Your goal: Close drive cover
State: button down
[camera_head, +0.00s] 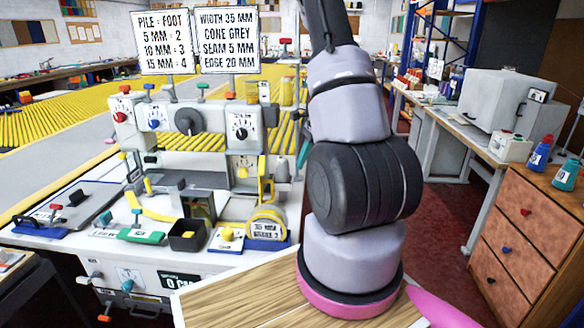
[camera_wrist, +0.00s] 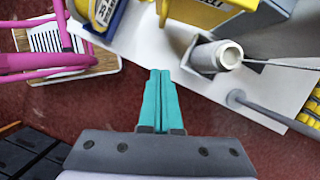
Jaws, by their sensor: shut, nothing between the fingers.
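My gripper (camera_wrist: 160,74) has teal fingers, which are pressed together with nothing between them. It points over the dark red floor at the edge of a white tabletop (camera_wrist: 165,45). The binding machine (camera_head: 213,118) stands on its white table in the head view, with knobs and dials on its front. In the wrist view, a yellow housing (camera_wrist: 200,12) with a label lies beyond the fingertips, apart from them. I cannot tell for certain which part is the drive cover, or whether it is open. My arm hides the machine's right side in the head view.
A white spool in a grey holder (camera_wrist: 206,57) and a grey rod (camera_wrist: 265,112) are right of the fingers. A pink frame (camera_wrist: 50,55) is at left. A small black bin (camera_head: 188,236) and a yellow tape roll (camera_head: 267,224) sit on the table. Drawers (camera_head: 532,225) stand far right.

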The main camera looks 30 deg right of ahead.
jog(key=shift+w+a+f, duration=0.25)
jog(key=shift+a+f, duration=0.9)
jog(key=shift+f, duration=0.15)
jog(key=shift+w+a+f, duration=0.3)
jog(key=shift+a+f, duration=0.85)
jog(key=shift+f, duration=0.15)
jog(key=shift+w+a+f, duration=0.25)
jog(key=shift+a+f, duration=0.9)
jog(key=shift+f, duration=0.15)
jog(key=shift+a, duration=0.1)
